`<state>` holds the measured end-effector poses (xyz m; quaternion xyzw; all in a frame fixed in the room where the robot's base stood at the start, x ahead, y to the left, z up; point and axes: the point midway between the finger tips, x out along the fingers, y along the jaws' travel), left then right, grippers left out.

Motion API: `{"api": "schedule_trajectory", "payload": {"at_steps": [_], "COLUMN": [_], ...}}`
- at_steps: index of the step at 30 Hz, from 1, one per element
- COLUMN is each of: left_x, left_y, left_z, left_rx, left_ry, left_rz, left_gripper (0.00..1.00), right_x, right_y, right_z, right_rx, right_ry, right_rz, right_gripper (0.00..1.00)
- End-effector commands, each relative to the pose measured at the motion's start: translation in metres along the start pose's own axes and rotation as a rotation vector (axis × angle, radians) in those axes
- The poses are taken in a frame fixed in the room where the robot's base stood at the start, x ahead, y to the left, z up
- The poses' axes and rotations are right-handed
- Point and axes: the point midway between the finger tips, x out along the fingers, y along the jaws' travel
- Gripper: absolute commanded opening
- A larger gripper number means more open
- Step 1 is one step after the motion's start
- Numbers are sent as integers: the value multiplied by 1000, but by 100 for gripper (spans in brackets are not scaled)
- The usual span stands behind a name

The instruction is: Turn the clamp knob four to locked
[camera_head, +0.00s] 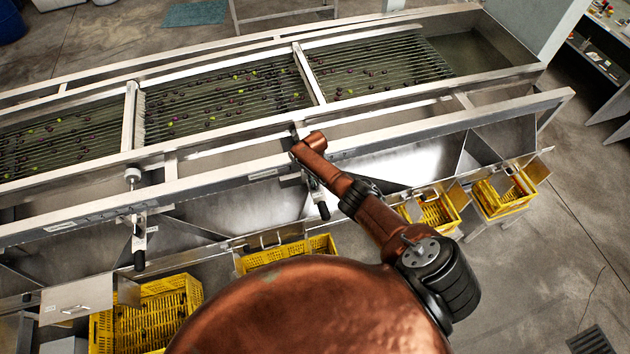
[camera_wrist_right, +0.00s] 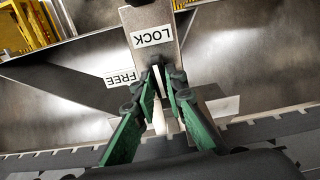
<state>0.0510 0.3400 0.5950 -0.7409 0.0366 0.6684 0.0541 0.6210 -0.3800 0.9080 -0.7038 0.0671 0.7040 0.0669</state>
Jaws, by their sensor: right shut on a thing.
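My right arm, copper coloured, reaches over the front rail in the head view. Its gripper (camera_head: 297,136) is at the rail, mostly hidden by the wrist. In the right wrist view the gripper (camera_wrist_right: 165,78) has green-padded fingers brought close together on a small clamp knob (camera_wrist_right: 158,84), of which only a pale strip shows between them. A plate with a LOCK label (camera_wrist_right: 153,36) lies just beyond the fingertips, and a FREE label (camera_wrist_right: 123,78) is to their left; both read upside down. The knob's exact angle is hard to tell. My left gripper is not in view.
Another clamp (camera_head: 133,178) stands on the rail farther left. The roller bed (camera_head: 215,100) with olives lies behind the front rail (camera_head: 240,172). Yellow crates (camera_head: 150,310) stand below the chutes. Open floor lies at the right.

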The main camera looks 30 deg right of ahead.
Motion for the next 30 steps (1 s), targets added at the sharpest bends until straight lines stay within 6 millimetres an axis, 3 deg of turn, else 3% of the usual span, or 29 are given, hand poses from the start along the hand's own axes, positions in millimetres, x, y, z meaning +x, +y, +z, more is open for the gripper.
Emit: {"api": "schedule_trajectory", "payload": {"at_steps": [20,21,28,30], "left_x": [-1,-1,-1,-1], "left_y": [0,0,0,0], "left_z": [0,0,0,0], "left_rx": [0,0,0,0], "left_ry": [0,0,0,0], "left_rz": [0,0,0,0], "left_gripper": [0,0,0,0], "right_x": [1,1,1,0], "right_y": [-2,-2,-1,-1], "right_z": [1,1,1,0], "right_rx": [63,63,62,62], "right_ry": [-3,-3,-2,-1], "right_rz": [-3,-3,-1,-1], "right_gripper": [0,13,29,29]}}
